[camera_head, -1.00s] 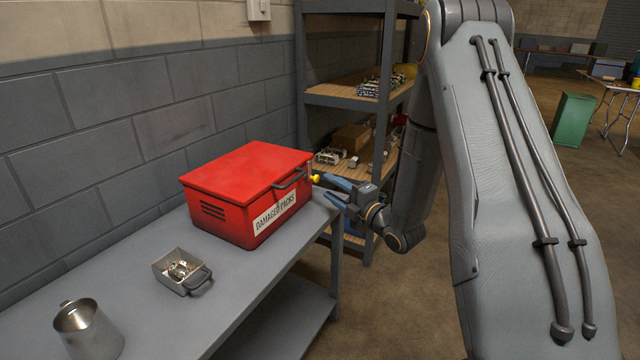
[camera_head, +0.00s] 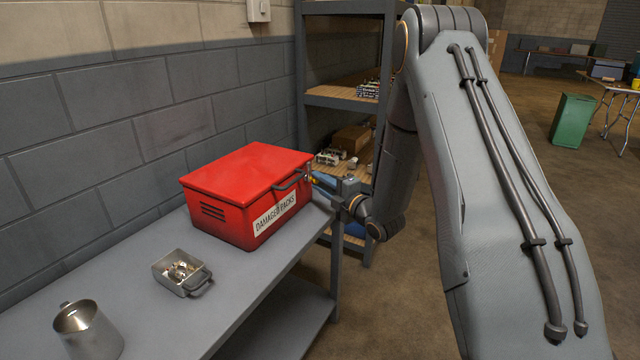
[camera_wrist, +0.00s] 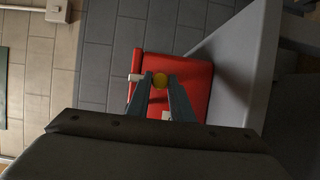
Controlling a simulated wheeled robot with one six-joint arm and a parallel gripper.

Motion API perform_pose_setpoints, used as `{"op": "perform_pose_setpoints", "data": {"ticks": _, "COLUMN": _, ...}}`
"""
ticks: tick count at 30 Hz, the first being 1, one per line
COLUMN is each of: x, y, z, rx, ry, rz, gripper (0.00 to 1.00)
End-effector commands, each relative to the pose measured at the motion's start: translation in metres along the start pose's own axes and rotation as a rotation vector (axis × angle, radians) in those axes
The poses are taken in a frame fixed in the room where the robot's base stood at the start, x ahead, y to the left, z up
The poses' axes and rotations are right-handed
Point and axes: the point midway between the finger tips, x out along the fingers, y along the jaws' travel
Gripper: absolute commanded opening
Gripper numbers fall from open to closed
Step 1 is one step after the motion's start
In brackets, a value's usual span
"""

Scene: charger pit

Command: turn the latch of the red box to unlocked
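The red box (camera_head: 235,205), labelled "DAMAGED PACKS", sits shut on the grey bench, with a dark handle (camera_head: 290,183) on its front. In the wrist view my gripper (camera_wrist: 160,86) is open, with one finger on either side of the knob. Whether the fingers touch it is hard to see.
A small metal tray (camera_head: 168,283) of parts and a metal jug (camera_head: 88,330) stand on the bench (camera_head: 140,320) in front of the box. A shelf unit (camera_head: 345,103) stands behind my gripper, and a block wall runs along the left.

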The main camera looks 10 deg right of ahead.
Motion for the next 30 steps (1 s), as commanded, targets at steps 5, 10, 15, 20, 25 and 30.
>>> {"op": "perform_pose_setpoints", "data": {"ticks": 5, "x": -0.0003, "y": 0.0002, "z": 0.0, "rx": 0.008, "ry": 0.0, "rz": -0.004, "gripper": 0.0}}
{"op": "perform_pose_setpoints", "data": {"ticks": 10, "x": -0.0005, "y": 0.0014, "z": 0.0001, "rx": 0.049, "ry": -0.001, "rz": -0.022, "gripper": 0.0}}
{"op": "perform_pose_setpoints", "data": {"ticks": 15, "x": -0.0007, "y": 0.0033, "z": 0.0002, "rx": 0.141, "ry": -0.001, "rz": -0.06, "gripper": 0.0}}
{"op": "perform_pose_setpoints", "data": {"ticks": 20, "x": -0.001, "y": 0.0049, "z": 0.0005, "rx": 0.266, "ry": -0.001, "rz": -0.112, "gripper": 0.0}}
{"op": "perform_pose_setpoints", "data": {"ticks": 25, "x": -0.0008, "y": 0.0064, "z": 0.001, "rx": 0.415, "ry": -0.001, "rz": -0.174, "gripper": 0.0}}
{"op": "perform_pose_setpoints", "data": {"ticks": 30, "x": -0.0005, "y": 0.0075, "z": 0.002, "rx": 0.564, "ry": -0.002, "rz": -0.235, "gripper": 0.0}}
